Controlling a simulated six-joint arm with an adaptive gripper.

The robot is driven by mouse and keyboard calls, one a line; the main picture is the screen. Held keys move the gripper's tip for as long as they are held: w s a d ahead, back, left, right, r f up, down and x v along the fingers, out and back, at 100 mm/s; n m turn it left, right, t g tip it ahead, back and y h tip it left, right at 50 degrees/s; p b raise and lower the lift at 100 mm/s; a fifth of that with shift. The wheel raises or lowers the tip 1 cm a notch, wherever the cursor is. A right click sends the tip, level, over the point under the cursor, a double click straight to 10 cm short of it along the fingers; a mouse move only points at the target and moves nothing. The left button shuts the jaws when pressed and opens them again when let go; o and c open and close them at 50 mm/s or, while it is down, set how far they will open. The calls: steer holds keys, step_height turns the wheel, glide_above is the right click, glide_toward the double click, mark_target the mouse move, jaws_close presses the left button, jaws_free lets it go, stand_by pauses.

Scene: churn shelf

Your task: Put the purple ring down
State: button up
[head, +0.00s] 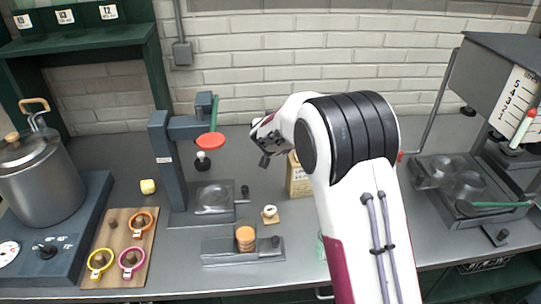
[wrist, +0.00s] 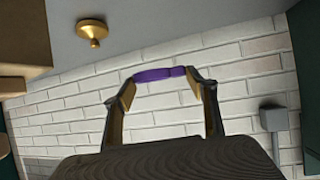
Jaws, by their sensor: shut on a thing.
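The purple ring (wrist: 160,74) shows nearly edge-on in the wrist view, as a short purple band spanning the two fingertips. My gripper (wrist: 161,78) is shut on it, in front of the white brick wall. In the head view my gripper (head: 267,142) is raised above the back of the counter, right of the red disc on a green handle. I cannot make out the ring in that view. A wooden board (head: 104,284) lies front left. It has a bare brown peg (head: 113,224) and pegs encircled by an orange ring (head: 146,213), a yellow ring (head: 91,265) and a magenta ring (head: 123,266).
A large pot (head: 40,185) stands on a dark base at the left. A dark press stand (head: 165,165) rises right of the board. A cardboard box (head: 298,180) is partly behind my arm. A grey machine (head: 480,100) occupies the right. The counter's front middle has a small fixture.

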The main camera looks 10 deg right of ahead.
steer(key=shift+w+a+f+m+h, duration=0.15)
steer(key=shift+w+a+f+h, duration=0.1)
steer(key=shift+w+f, duration=0.2)
steer(key=shift+w+a+f+m+h, duration=0.2)
steer(key=shift+w+f, duration=0.15)
steer(key=shift+f, duration=0.2)
steer(key=shift+f, duration=3.1)
steer(key=shift+c, duration=0.2)
steer(key=shift+f, duration=1.9)
steer(key=shift+f, duration=0.1)
steer(key=o, duration=0.8)
steer(key=shift+c, duration=0.2)
